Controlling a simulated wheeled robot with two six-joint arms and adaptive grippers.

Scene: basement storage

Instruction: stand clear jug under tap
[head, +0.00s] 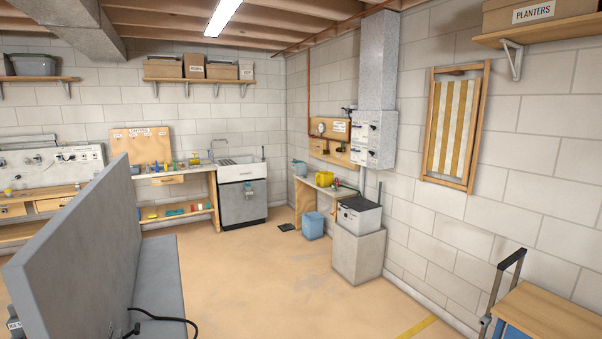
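A white sink (241,171) stands in the back corner on a dark-fronted cabinet, with a thin tap (219,146) rising at its back left. A pale blue, see-through-looking container (299,168) stands on the small wooden table (322,187) right of the sink; it is too small to tell whether it is the clear jug. No other clear jug can be made out. Neither of my grippers is in view.
A tall grey partition (80,235) with a low ledge and black cable blocks the left foreground. A blue bin (312,225) and a grey block (358,255) stand by the right wall. A wooden-topped cart (545,315) is at lower right. The middle floor is clear.

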